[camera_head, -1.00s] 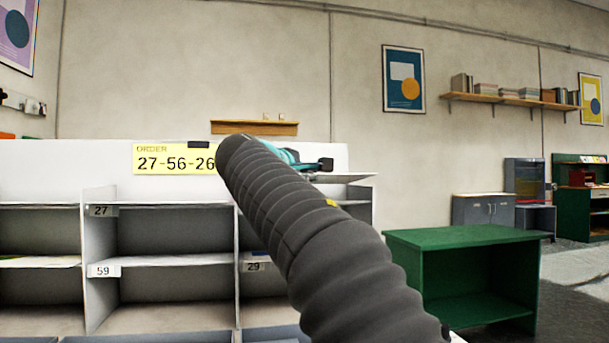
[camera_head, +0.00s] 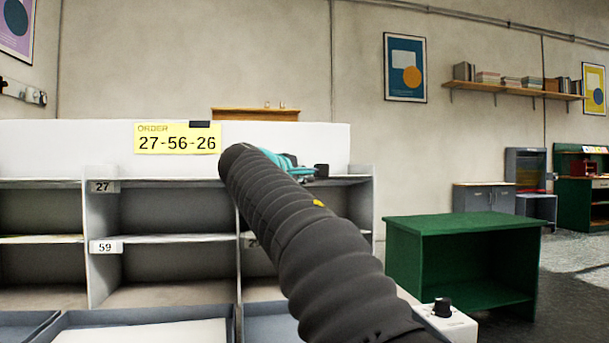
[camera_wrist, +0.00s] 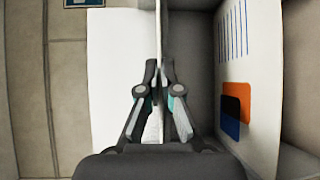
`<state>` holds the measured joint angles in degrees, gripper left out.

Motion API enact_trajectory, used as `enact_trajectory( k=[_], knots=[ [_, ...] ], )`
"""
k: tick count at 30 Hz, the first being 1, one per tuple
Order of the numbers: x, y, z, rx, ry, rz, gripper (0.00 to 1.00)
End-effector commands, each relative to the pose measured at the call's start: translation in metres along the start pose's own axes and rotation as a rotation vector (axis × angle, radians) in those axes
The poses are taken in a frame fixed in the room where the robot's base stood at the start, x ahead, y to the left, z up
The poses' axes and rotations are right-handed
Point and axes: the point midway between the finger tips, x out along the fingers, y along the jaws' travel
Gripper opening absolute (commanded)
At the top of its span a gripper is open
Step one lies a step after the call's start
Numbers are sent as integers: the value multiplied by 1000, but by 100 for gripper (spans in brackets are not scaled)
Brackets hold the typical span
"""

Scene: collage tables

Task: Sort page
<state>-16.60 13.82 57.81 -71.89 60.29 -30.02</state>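The yellow order card (camera_head: 178,139) reads 27-56-26 on the white board above the grey sorting shelf (camera_head: 102,220). Slot labels 27 (camera_head: 102,187) and 59 (camera_head: 106,247) show; another label is partly hidden by my arm. My gripper, teal and dark in the head view, is at the shelf's upper right, mostly behind my arm. In the wrist view my gripper (camera_wrist: 159,66) has its fingertips close together on a thin pale sheet seen edge-on (camera_wrist: 153,127). A page with blue lines and orange and blue squares (camera_wrist: 249,70) lies in the compartment at right, apart from the fingers.
Blue-grey trays (camera_head: 150,318) stand in front of the shelf, one with a white sheet. A box with a black knob (camera_head: 443,308) is at lower right. A green table (camera_head: 465,224) stands right of the shelf, its top bare. A white surface (camera_wrist: 115,80) lies left of my fingers.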

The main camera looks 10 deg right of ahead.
Motion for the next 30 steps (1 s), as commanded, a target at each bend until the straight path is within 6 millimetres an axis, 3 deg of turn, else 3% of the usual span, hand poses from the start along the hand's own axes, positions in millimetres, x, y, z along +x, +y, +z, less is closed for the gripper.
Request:
enact_trajectory(
  k=[6,10,22,30],
  knots=[
    [0,0,0,0,0,0,0],
    [0,0,0,0,0,0,35],
    [-5,1,0,0,2,0,35],
    [-49,1,-1,0,5,1,35]
  ],
)
